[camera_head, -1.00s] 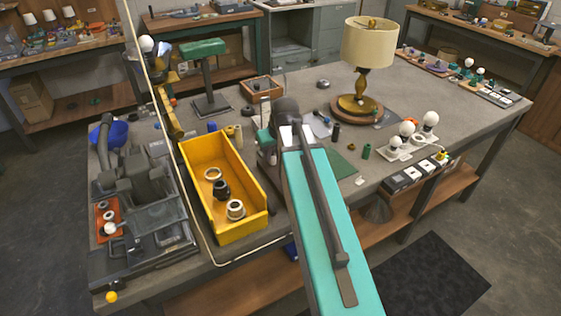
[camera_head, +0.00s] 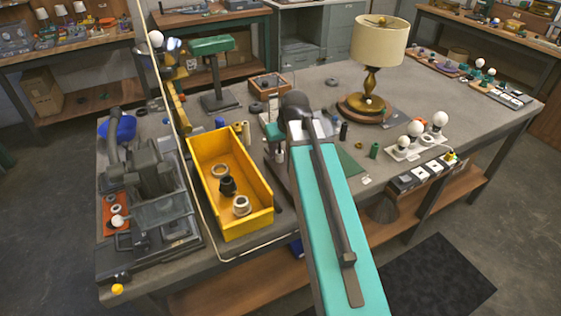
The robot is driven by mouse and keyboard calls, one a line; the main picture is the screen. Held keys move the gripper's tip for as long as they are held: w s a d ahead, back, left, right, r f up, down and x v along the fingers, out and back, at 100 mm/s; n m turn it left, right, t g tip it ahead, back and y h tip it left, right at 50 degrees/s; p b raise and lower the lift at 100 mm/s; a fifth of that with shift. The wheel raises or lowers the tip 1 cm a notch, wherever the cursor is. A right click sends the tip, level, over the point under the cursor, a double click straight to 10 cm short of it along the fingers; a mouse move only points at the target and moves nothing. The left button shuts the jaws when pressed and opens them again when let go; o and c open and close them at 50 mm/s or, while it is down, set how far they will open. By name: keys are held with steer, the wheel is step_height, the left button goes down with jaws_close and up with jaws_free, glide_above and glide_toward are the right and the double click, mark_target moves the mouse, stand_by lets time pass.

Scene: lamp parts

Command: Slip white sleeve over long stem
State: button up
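My teal arm link (camera_head: 335,215) reaches up from the bottom right. My wrist and gripper are hidden behind it, so I cannot see the fingers or anything held. I cannot make out a white sleeve for certain. Pale rings (camera_head: 241,205) and a dark collar (camera_head: 227,186) lie in the yellow bin (camera_head: 262,214) on the bench. I cannot pick out the long stem for certain either. An assembled lamp with a cream shade (camera_head: 379,45) and a brass body stands upright behind the arm.
Small bottles stand near the bin's back. A green-topped stand (camera_head: 211,45) is behind it. White bulbs (camera_head: 440,119) stand on a holder at right. A dark machine (camera_head: 150,185) fills the bench's left. Some grey bench top (camera_head: 320,80) at the back is clear.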

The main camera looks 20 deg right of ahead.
steer(key=b+v, duration=0.1)
steer(key=v, duration=1.1)
stand_by(0.8)
